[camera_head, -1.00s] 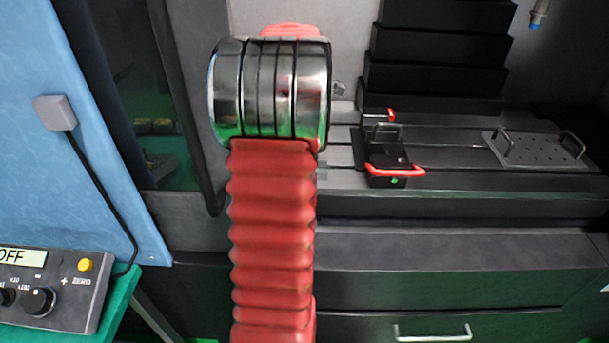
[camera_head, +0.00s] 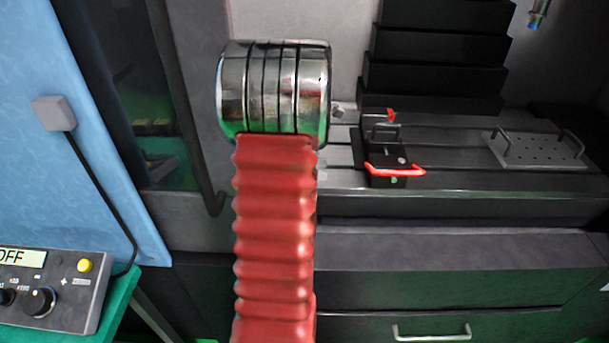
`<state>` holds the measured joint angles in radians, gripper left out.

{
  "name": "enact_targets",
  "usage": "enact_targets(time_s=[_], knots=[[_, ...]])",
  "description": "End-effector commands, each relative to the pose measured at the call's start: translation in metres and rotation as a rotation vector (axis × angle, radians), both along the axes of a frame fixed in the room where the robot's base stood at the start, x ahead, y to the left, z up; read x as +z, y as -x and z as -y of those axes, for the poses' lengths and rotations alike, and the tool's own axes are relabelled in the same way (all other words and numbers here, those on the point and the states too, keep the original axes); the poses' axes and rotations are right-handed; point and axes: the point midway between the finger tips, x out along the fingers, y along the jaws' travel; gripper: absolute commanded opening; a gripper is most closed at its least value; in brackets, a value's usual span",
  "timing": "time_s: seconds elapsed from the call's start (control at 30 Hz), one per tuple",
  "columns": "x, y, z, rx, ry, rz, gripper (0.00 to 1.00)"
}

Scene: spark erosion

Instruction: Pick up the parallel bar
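I cannot pick out the parallel bar in this view; it may be hidden behind my arm or be too small to tell. My own arm, with red bellows and a shiny metal joint, stands upright left of the middle and covers part of the machine's work area. My gripper does not show; I cannot see its fingers or anything held in it. A black block with red handles (camera_head: 388,155) sits on the slotted machine table (camera_head: 450,158), to the right of my arm.
A grey perforated plate with two handles (camera_head: 535,149) lies on the table at the right. Black stepped covers (camera_head: 435,75) rise behind. A blue panel (camera_head: 95,120) and a control box reading OFF (camera_head: 55,290) stand at the left. A drawer handle (camera_head: 432,332) shows below.

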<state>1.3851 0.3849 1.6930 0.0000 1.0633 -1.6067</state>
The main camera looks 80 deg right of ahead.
Motion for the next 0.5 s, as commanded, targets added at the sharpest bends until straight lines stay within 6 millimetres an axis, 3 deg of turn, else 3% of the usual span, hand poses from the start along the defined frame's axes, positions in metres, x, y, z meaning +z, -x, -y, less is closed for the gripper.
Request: enact_targets(time_s=[0.5], knots=[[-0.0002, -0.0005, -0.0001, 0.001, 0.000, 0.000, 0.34]])
